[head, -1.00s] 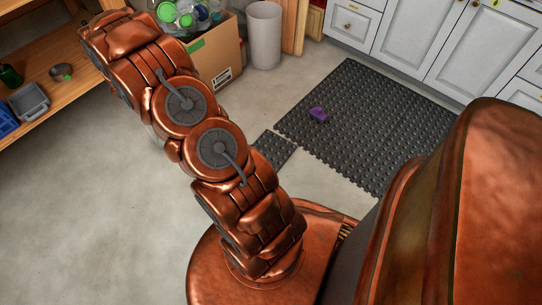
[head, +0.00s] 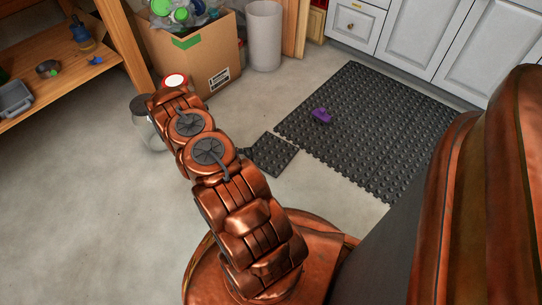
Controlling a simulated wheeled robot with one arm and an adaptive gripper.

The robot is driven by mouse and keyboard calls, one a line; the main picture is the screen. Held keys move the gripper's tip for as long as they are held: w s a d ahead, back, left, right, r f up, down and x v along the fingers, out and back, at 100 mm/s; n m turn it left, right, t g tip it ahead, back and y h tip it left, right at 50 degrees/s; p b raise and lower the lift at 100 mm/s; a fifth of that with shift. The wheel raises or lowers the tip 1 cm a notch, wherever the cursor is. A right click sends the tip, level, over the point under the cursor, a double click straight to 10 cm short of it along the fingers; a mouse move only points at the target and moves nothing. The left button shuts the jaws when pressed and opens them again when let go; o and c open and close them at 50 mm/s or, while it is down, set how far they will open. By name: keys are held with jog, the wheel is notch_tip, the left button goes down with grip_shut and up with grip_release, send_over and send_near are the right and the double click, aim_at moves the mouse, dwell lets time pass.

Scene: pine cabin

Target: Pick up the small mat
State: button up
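The small mat (head: 275,155) is a dark grey studded rubber piece lying flat on the concrete floor. It sits beside the left edge of a large mat of the same kind (head: 370,125).
A purple object (head: 321,115) lies on the large mat. A cardboard box of bottles (head: 205,60), a grey bin (head: 264,38) and white cabinets (head: 430,40) stand behind. A wooden shelf (head: 75,75) is at the left. A silvery container (head: 147,125) stands by my arm. Floor at left is clear.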

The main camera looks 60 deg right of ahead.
aim_at(246, 152)
jog(key=shift+b+x, duration=0.4)
jog(key=shift+x, duration=0.8)
jog(key=b+x, duration=0.3)
jog(key=x, duration=0.2)
jog(key=shift+w+a, duration=0.1)
jog(key=shift+w, duration=0.1)
grip_shut()
